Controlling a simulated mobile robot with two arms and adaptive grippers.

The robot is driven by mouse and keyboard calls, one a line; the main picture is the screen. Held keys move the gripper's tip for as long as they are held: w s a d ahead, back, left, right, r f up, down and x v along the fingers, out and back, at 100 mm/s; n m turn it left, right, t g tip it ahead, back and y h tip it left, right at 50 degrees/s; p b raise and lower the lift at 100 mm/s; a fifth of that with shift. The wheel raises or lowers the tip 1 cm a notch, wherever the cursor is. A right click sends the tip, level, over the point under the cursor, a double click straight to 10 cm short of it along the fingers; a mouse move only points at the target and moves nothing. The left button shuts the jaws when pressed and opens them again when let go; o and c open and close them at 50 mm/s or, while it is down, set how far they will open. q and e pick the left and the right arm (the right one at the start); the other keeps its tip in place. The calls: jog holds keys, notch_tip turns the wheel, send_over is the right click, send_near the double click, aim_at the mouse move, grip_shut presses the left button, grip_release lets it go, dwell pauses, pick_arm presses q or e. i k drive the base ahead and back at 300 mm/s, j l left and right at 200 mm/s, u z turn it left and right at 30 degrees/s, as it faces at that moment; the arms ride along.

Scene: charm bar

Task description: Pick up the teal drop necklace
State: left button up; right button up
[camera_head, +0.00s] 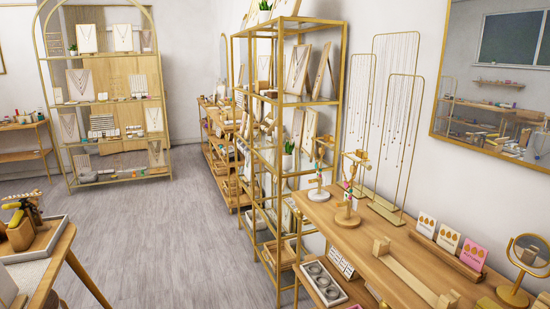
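I cannot make out a teal drop necklace for certain at this size. A small stand with teal and coloured bits (320,168) is on the right wooden table. A second wooden stand with teal and red bits (349,188) stands just in front of it. Gold arch racks (402,130) behind them hold several thin hanging necklaces with small drops, whose colours are too small to tell. Neither of my grippers is in view.
The right wooden table (375,250) also holds card displays (448,240), a round mirror (526,255) and a wooden bar stand (410,272). Gold glass shelves (290,100) stand beyond it. A table corner (62,245) is at lower left. The grey floor (160,230) between is clear.

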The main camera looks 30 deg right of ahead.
aim_at(330, 139)
jog(key=i+j+z, duration=0.1)
jog(key=i+z, duration=0.3)
jog(key=i+j+z, duration=0.2)
jog(key=i+z, duration=0.15)
jog(key=i+j+z, duration=0.8)
